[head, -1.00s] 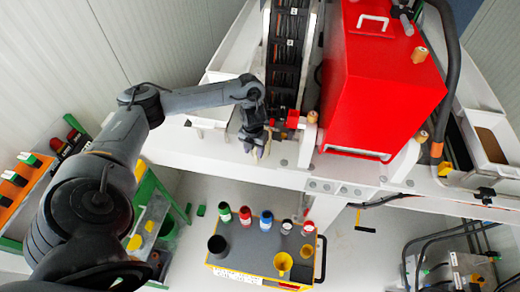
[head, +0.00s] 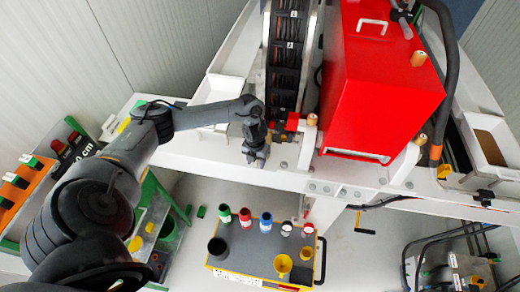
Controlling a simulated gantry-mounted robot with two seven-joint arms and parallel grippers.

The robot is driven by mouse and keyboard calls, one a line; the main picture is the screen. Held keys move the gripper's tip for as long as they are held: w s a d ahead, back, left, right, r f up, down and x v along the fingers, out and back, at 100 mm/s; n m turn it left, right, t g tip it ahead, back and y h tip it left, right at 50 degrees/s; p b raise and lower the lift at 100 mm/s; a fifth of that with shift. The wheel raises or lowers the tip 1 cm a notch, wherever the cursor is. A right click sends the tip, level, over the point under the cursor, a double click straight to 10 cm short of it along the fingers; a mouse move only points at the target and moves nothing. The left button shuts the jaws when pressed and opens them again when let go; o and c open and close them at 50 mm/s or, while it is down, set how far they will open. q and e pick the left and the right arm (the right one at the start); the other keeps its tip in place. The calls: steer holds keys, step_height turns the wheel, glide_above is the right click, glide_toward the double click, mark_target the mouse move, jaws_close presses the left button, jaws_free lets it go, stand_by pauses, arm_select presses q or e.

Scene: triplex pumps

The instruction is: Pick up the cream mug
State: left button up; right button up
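I cannot pick out a cream mug for certain in the head view. A small pale container (head: 286,229) stands on the cart among coloured ones, but it is too small to tell whether it is a mug. My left gripper (head: 255,160) points down over the white beam, left of the red fitting. Its fingers are small and dark, and I cannot tell whether they are open or hold anything. My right gripper is not in view.
A grey-topped cart (head: 250,247) with several coloured containers stands on the floor below the beam. A large red box (head: 385,85) sits on the white frame (head: 350,180). A white bin (head: 487,152) is at the right. Hoses run beside the red box.

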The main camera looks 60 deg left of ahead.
arm_select(q)
jaws_close()
